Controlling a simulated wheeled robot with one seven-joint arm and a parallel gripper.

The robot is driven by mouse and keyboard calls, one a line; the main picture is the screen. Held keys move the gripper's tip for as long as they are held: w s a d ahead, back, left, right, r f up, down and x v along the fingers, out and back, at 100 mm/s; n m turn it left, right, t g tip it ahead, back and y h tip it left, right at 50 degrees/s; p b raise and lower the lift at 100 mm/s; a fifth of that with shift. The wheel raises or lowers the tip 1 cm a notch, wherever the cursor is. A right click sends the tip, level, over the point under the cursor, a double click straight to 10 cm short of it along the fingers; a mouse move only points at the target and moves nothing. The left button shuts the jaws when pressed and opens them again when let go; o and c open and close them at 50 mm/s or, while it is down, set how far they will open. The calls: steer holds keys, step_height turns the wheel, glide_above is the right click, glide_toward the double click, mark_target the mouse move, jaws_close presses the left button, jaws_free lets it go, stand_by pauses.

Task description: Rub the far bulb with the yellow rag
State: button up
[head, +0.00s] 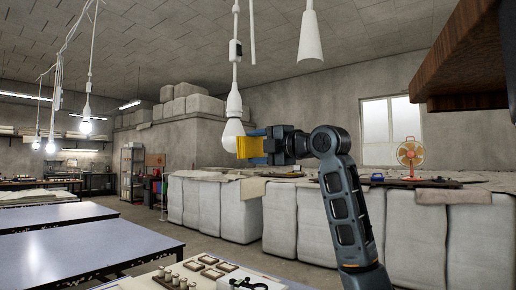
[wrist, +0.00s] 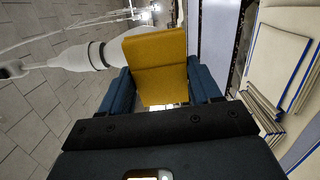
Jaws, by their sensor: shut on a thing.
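The yellow rag (head: 249,147) is pinched in my gripper (head: 265,146) and sticks out to the left. In the wrist view the rag (wrist: 158,62) stands up between the blue fingers of my gripper (wrist: 160,88). An unlit white bulb (head: 231,131) hangs from a white socket at the rag's left edge. Rag and bulb overlap in the head view; I cannot tell if they touch. In the wrist view the socket (wrist: 82,57) lies left of the rag, with the bulb partly hidden behind it. Lit bulbs (head: 85,127) hang farther back at left; which bulb is the far one is unclear.
A white hanging fitting (head: 310,38) is at upper right. Blue-topped tables (head: 75,248) stand at left. Small items lie on a table (head: 140,284) in front. White covered blocks (head: 237,212) stand behind my arm, with an orange fan (head: 410,152) at right.

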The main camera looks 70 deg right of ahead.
steer(key=shift+x, duration=0.85)
steer(key=shift+r, duration=0.15)
steer(key=shift+s+r+p, duration=0.1)
steer(key=shift+r+p, duration=1.05)
steer(key=shift+r, duration=0.75)
steer(key=shift+f, duration=0.15)
steer(key=shift+f+b, duration=1.8)
steer(key=shift+f, duration=0.2)
steer(key=shift+b+v, duration=0.35)
steer(key=shift+v, duration=2.55)
